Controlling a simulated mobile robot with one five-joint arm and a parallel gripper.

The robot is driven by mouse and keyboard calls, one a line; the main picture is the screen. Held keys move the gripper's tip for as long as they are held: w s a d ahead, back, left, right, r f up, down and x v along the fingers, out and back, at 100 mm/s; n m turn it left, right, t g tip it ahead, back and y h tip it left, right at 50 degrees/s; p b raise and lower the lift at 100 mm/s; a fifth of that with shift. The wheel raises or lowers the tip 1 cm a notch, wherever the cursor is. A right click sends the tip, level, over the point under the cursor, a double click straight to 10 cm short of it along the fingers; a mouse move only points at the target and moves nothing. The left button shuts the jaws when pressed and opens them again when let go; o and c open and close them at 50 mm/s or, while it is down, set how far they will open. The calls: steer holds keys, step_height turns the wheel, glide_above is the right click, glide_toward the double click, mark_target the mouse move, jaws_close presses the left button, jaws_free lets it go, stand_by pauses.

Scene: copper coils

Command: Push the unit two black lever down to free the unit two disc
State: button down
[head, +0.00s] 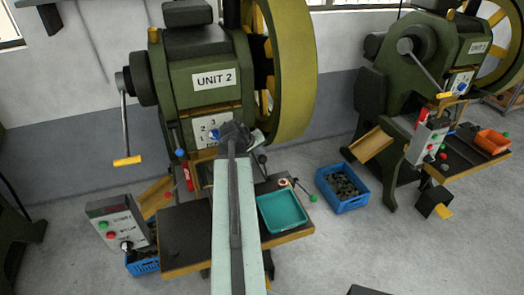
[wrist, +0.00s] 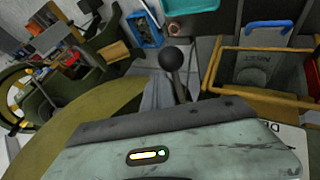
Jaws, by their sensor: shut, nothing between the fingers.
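The green press marked UNIT 2 (head: 214,80) stands left of centre in the head view. A black ball knob (head: 262,158) on a lever shows just right of my arm. In the wrist view the black ball knob (wrist: 170,58) stands near the middle on a dark stem, beyond the edge of my wrist body. My gripper (head: 242,133) is shut and empty in front of the press, above and left of the knob. I cannot tell whether it touches the lever. A white numbered plate (head: 211,130) is partly hidden by my gripper. I cannot make out the disc for certain.
A teal tray (head: 283,211) lies on the press table (head: 184,235), with a small copper-coloured ring (head: 284,183) behind it. A blue crate (head: 342,189) stands on the floor to the right. A yellow-rimmed flywheel (head: 296,70) rises beside the press. Another press (head: 425,80) stands further right.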

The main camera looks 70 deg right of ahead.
steer(key=shift+s+a+f+b, duration=0.1)
steer(key=shift+f+b, duration=0.4)
steer(key=shift+f, duration=0.15)
stand_by(0.3)
steer(key=shift+r, duration=0.1)
stand_by(0.3)
steer(key=shift+w+d+r+p, duration=0.15)
steer(key=shift+r+p, duration=1.15)
steer(key=shift+w+d+r+p, duration=0.15)
steer(key=shift+r+p, duration=1.1)
steer(key=shift+p, duration=0.05)
steer(key=r+p, duration=0.5)
steer(key=shift+w+d, duration=0.25)
steer(key=shift+d, duration=0.05)
